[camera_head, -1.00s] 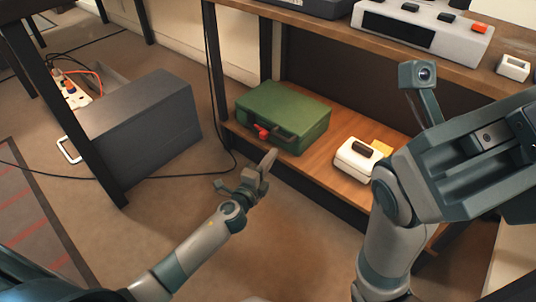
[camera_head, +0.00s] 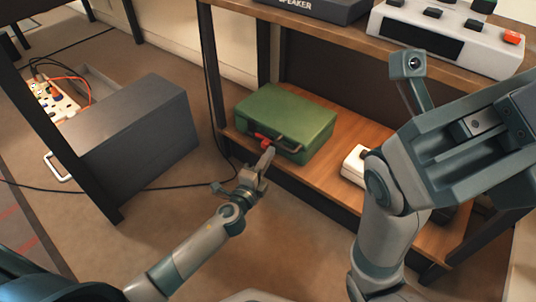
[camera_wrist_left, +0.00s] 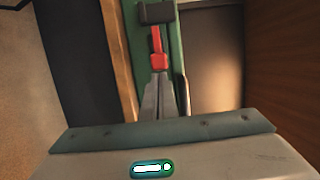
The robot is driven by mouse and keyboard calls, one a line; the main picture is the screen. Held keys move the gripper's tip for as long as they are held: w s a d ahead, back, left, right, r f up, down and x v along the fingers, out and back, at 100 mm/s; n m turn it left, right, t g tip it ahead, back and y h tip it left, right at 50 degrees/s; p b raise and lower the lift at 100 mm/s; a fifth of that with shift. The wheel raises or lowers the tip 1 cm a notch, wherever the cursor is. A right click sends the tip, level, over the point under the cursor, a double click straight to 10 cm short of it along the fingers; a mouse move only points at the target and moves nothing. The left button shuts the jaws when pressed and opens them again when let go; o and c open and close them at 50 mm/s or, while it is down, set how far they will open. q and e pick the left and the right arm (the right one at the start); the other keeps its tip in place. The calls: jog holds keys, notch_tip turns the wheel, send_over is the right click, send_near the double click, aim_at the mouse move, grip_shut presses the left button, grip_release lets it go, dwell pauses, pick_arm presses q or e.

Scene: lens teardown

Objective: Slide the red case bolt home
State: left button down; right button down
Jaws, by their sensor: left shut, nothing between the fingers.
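The green case (camera_head: 290,112) lies on the lower wooden shelf, with a dark handle (camera_head: 292,145) on its front. Its red bolt (camera_head: 265,142) is on the front face, left of the handle. In the left wrist view the bolt (camera_wrist_left: 158,50) is a red bar with a wider red knob, running up to a dark block (camera_wrist_left: 157,12). My left gripper (camera_head: 267,158) is shut and empty, with its tips right at the knob. The fingertips (camera_wrist_left: 159,82) look very close to or against it; contact is not certain. My right gripper's body (camera_head: 475,130) fills the right foreground; its fingertips do not show.
A white box (camera_head: 354,161) on the shelf is partly hidden by my right arm. A dark table leg (camera_head: 208,70) stands left of the case. A grey box (camera_head: 130,130) and a cable lie on the floor. A control panel (camera_head: 445,38) sits on the upper shelf.

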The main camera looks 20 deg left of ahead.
aim_at(262, 139)
pick_arm(q)
jog(key=shift+w+a, duration=0.25)
jog(key=shift+a, duration=0.5)
jog(key=shift+w+a, duration=0.3)
jog(key=shift+a, duration=0.4)
jog(key=shift+w+a, duration=0.25)
jog(key=shift+a, duration=0.5)
jog(key=shift+d, duration=0.1)
